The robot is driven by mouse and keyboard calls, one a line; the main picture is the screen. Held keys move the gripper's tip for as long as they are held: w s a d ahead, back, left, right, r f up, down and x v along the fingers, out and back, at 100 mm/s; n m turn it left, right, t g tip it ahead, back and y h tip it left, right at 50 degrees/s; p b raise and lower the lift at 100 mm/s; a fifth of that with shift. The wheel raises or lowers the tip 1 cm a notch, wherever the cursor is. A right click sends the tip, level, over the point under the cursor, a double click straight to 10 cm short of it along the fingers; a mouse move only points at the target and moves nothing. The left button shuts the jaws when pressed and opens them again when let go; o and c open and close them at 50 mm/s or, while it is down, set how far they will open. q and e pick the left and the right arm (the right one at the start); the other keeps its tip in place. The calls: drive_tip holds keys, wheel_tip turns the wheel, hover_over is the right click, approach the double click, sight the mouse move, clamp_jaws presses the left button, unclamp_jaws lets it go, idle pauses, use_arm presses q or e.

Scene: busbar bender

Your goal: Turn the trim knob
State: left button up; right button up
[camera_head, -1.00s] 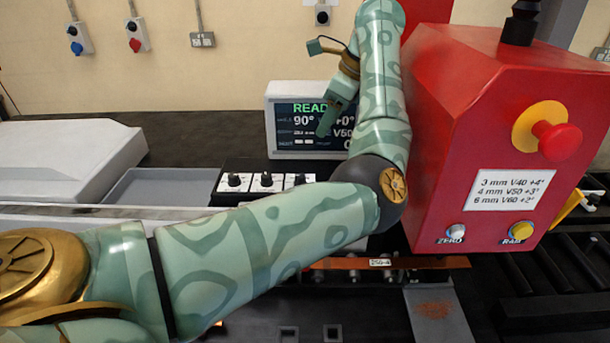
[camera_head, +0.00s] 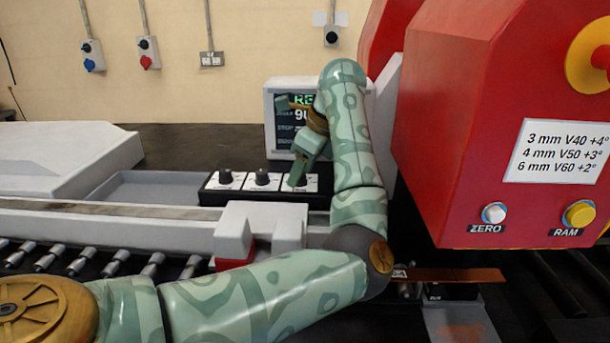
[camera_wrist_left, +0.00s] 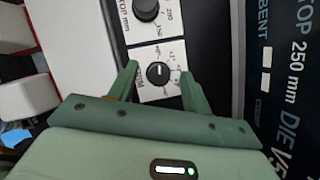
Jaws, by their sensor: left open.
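The trim knob (camera_wrist_left: 158,73) is a small black knob with a white pointer mark on a white scale plate, shown in the left wrist view. Its label is partly covered by a finger. My left gripper (camera_wrist_left: 158,80) is open, with one green fingertip on each side of the knob and gaps to both sides. Whether the fingers touch the plate cannot be told. In the head view my left gripper (camera_head: 298,170) reaches down at the right end of the knob panel (camera_head: 212,188) and mostly hides the trim knob. My right gripper is not in view.
The stop knob (camera_wrist_left: 145,8) sits beside the trim knob. The display (camera_head: 284,140) stands behind the panel, partly covered by my left arm. The red control box (camera_head: 460,150) is close on the right. A white block (camera_head: 262,225) stands in front of the panel.

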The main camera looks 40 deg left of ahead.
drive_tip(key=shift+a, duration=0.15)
use_arm(q)
drive_tip(key=c, duration=1)
drive_tip(key=shift+o, duration=0.2)
